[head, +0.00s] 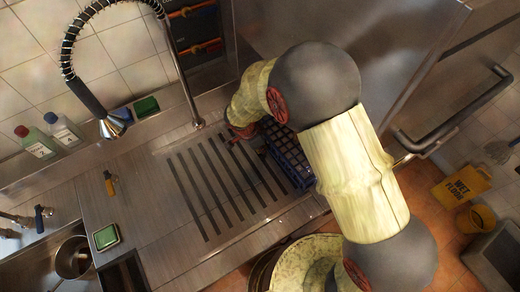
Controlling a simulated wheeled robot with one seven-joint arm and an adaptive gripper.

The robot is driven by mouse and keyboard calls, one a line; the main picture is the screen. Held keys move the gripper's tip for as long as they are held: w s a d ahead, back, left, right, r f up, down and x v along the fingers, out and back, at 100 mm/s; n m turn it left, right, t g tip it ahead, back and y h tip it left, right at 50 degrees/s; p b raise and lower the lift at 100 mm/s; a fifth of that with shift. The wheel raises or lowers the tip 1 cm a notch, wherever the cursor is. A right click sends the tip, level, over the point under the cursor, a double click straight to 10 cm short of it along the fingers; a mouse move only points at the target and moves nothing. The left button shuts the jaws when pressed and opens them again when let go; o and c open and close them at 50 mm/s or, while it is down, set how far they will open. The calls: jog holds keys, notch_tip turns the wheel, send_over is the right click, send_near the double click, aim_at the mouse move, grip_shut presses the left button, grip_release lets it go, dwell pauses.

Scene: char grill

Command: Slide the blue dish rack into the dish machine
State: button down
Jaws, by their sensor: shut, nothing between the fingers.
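The blue dish rack (287,157) lies on the ribbed steel drainboard (215,185), at its right end. My arm covers much of the rack, so its far side is hidden. My gripper (237,136) is shut and empty, low over the drainboard just left of the rack. I cannot tell whether it touches the rack. The steel dish machine (405,45) stands at the upper right, with a bar handle (445,125) on its right side. Its opening is hidden or unclear behind my arm.
A coiled spray tap (110,125) hangs over the counter at the left. Two bottles (38,142), a green sponge (106,237) and a sink (60,265) are at the left.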

jog(key=w+d+b, duration=0.1)
jog(key=w+d, duration=0.1)
jog(key=d, duration=0.1)
jog(key=w+d+b, duration=0.1)
jog(key=d+b, duration=0.1)
jog(key=d, duration=0.1)
jog(key=w+d+b, duration=0.1)
jog(key=w+d, duration=0.1)
jog(key=d, duration=0.1)
jog(key=shift+w+d+f, duration=0.15)
jog(key=shift+w, duration=0.2)
jog(key=shift+w+d, duration=0.15)
jog(key=shift+b, duration=0.35)
